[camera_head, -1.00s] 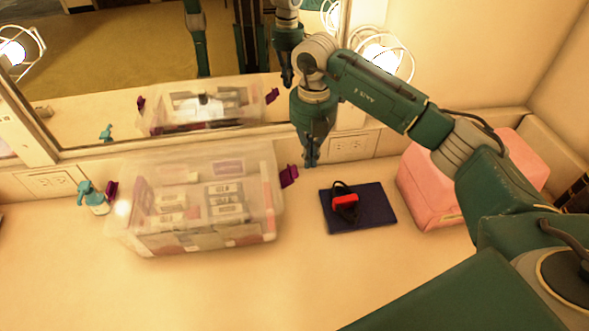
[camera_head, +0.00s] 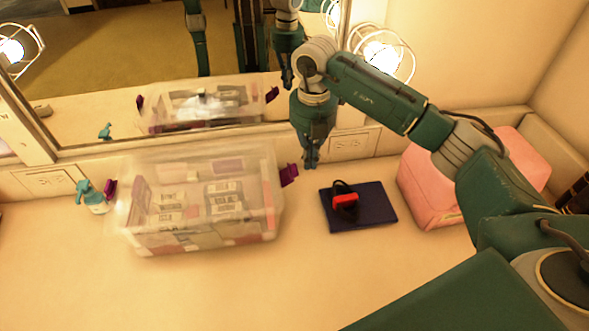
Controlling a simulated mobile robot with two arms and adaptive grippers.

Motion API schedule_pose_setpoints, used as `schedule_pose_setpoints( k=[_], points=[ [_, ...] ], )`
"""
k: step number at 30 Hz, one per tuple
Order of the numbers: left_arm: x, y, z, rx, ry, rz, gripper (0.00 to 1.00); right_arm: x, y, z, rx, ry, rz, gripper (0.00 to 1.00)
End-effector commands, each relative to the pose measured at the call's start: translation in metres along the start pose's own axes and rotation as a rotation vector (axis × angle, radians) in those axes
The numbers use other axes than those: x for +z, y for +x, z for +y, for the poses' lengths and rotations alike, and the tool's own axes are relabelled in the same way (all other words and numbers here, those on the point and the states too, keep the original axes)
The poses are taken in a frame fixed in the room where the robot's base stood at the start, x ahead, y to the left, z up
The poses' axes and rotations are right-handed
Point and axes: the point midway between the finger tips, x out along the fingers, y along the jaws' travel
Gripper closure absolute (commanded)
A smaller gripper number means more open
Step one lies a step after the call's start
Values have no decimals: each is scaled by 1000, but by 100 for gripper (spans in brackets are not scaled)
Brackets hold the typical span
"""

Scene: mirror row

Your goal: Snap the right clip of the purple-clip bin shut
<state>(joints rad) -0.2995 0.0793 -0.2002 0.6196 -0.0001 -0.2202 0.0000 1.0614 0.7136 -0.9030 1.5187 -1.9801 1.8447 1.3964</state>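The purple-clip bin (camera_head: 205,240) is a clear lidded box with packets inside, standing on the counter in front of the mirror. Its right purple clip (camera_head: 289,175) sticks outward from the right side and looks open. Its left purple clip (camera_head: 110,189) also juts out on the left. My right gripper (camera_head: 311,165) points down, just right of and slightly behind the right clip, with a small gap in the picture. Its fingertips appear close together, with nothing seen between them. My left gripper is not in view.
A dark blue flat item (camera_head: 378,205) with a red and black object (camera_head: 344,199) lies right of the bin. A pink box (camera_head: 425,190) stands under my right arm. A teal spray bottle (camera_head: 88,196) stands at left. The front counter is clear.

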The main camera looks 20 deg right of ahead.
Motion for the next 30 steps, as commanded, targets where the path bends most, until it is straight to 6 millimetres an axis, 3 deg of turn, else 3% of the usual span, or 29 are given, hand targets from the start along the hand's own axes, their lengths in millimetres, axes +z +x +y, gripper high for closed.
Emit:
schedule_pose_setpoints(
  k=[15,30],
  points=[
    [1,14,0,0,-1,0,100,0,22,0,0,1,0,100],
    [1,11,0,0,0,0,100,-6,19,10,0,0,0,100]
  ],
)
